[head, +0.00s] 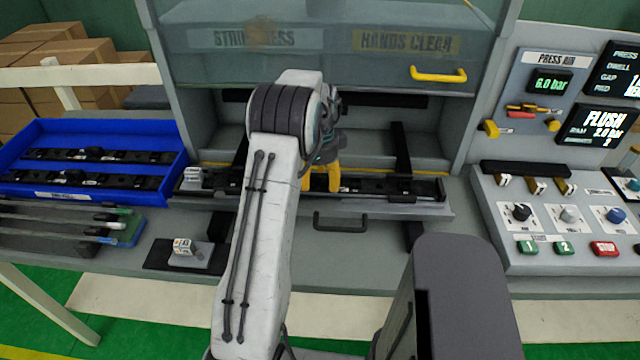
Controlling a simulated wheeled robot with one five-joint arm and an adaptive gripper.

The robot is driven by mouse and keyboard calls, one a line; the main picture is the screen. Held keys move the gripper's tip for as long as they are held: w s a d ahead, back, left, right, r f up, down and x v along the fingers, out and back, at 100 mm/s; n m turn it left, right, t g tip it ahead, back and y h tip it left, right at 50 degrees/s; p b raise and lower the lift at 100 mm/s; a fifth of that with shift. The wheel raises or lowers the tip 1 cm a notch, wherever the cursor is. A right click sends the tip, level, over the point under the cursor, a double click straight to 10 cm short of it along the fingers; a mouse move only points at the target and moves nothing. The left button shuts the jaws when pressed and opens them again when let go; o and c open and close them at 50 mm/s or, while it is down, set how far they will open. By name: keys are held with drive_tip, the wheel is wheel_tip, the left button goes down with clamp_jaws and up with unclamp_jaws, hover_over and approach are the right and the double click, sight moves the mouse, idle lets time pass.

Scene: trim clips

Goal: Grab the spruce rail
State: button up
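Several long, thin rails lie side by side in a rack (130,232) at the left of the bench. The rear one (60,205) has a dark green end and may be the spruce rail; the colours are too small to be sure. My gripper (322,180), with yellow fingers, is far to the right of them, down at the black fixture (400,188) in front of the press. My own arm hides much of it, so I cannot see whether the fingers are apart or hold anything.
A blue tray (165,138) with black parts stands behind the rails. The press has a raised clear guard with a yellow handle (438,75). A control panel (560,215) stands at right.

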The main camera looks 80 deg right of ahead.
clamp_jaws()
idle(0.3)
drive_tip(key=shift+r, duration=0.1)
